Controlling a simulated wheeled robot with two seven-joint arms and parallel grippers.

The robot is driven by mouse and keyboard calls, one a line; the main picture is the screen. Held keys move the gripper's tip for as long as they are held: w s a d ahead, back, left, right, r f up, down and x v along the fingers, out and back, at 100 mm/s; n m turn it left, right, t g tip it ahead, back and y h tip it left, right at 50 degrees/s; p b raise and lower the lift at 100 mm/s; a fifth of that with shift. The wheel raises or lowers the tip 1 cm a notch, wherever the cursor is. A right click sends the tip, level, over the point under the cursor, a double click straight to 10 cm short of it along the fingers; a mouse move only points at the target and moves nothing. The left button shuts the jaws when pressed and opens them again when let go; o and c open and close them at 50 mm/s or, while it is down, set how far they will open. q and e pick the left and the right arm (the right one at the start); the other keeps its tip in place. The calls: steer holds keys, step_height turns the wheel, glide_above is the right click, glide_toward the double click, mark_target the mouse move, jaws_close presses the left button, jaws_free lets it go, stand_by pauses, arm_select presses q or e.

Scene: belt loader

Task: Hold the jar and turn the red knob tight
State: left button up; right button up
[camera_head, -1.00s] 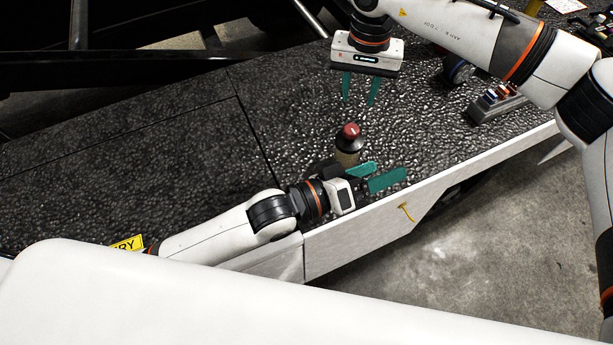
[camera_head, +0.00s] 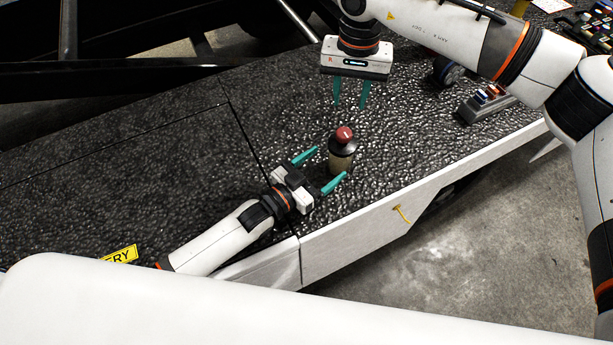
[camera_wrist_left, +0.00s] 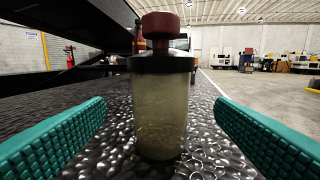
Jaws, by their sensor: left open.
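The jar (camera_head: 342,160) stands upright on the black textured deck, with a dark lid and a red knob (camera_head: 344,134) on top. In the left wrist view the jar (camera_wrist_left: 160,115) is see-through and cloudy, in the middle of the picture, with the red knob (camera_wrist_left: 161,25) above its lid. My left gripper (camera_head: 321,167) is open, low by the deck, its teal fingers pointing at the jar. In the wrist view (camera_wrist_left: 160,125) the fingers flank the jar with gaps on both sides. My right gripper (camera_head: 351,93) hangs above and behind the jar, open and empty, fingers pointing down.
The deck's white side edge (camera_head: 360,225) runs close to the jar's near side. A grey rack with small coloured items (camera_head: 487,102) and a dark round object (camera_head: 446,72) stand to the right.

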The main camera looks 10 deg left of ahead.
mark_target(344, 132)
arm_select(q)
steer(key=x, duration=0.5)
steer(key=shift+w+d, duration=0.2)
steer(key=shift+w, duration=0.05)
steer(key=shift+c, duration=0.4)
steer(key=c, duration=1.2)
steer(key=shift+o, duration=0.2)
arm_select(e)
steer(key=shift+o, duration=1.4)
steer(key=shift+r, duration=0.1)
steer(key=shift+o, duration=0.5)
steer(key=shift+r+n, duration=0.9)
steer(key=shift+n, duration=0.2)
step_height(344, 132, down, 12)
steer(key=shift+r, duration=0.1)
steer(key=shift+c, duration=0.3)
steer(key=c, duration=0.9)
